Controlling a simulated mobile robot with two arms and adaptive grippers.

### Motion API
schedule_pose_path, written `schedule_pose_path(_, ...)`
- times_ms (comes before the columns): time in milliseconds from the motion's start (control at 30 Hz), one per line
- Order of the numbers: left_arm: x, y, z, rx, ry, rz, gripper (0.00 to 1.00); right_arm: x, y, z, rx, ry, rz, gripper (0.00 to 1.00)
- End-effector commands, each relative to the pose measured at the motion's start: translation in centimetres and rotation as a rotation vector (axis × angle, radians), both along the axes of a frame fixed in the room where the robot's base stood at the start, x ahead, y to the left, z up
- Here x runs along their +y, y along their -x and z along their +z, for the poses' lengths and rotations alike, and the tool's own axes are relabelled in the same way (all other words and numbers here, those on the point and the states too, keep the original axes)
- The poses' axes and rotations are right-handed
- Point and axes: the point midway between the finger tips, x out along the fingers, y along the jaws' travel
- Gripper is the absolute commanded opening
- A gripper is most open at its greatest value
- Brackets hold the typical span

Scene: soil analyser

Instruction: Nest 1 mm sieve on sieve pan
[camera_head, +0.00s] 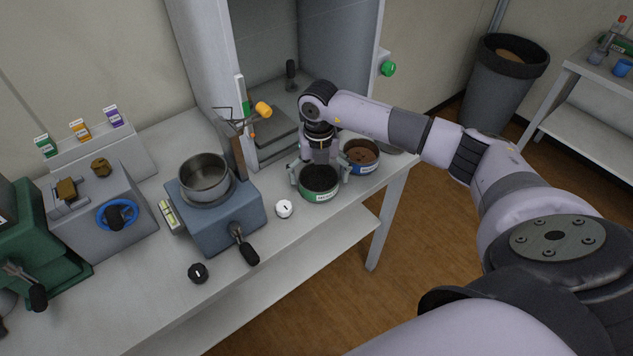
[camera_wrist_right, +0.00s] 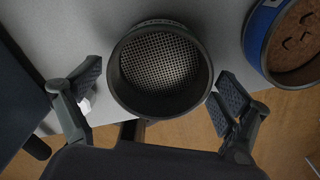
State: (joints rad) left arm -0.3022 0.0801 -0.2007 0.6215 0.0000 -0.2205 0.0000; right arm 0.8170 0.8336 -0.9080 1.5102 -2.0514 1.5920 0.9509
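A round sieve (camera_head: 319,182) with a green label band stands near the front right of the bench. The right wrist view shows mesh inside its dark rim (camera_wrist_right: 116,91). My right gripper (camera_head: 317,170) is over it with its fingers spread on either side; in the right wrist view (camera_wrist_right: 160,92) there is a gap at the left pad, and the right pad is close to the rim. An empty round metal pan (camera_head: 204,177), apparently the sieve pan, sits on a blue-grey machine (camera_head: 226,217) to the left. My left gripper is out of view.
A blue-labelled round container (camera_head: 361,156) with brown soil stands close to the right of the sieve and shows in the right wrist view (camera_wrist_right: 257,40). A white knob (camera_head: 284,209) is to its left. A cabinet with an orange-tipped part (camera_head: 263,108) rises behind.

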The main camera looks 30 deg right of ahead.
Motion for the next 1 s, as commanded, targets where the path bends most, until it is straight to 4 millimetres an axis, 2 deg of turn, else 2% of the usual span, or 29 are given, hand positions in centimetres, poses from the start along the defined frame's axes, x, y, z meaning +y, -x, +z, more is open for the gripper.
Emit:
schedule_pose_path(167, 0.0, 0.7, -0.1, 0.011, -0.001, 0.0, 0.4, 0.0, 0.0, 0.0, 0.0, 0.0, 0.0, 0.81)
schedule_pose_path(500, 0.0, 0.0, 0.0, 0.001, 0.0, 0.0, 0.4, 0.0, 0.0, 0.0, 0.0, 0.0, 0.0, 0.6)
schedule_pose_path(667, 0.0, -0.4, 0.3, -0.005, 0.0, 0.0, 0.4, 0.0, 0.0, 0.5, -0.001, 0.0, 0.0, 0.6)
schedule_pose_path(1000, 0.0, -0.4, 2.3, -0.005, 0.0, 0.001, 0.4, 0.0, 0.0, 3.2, -0.001, 0.0, 0.0, 0.6)
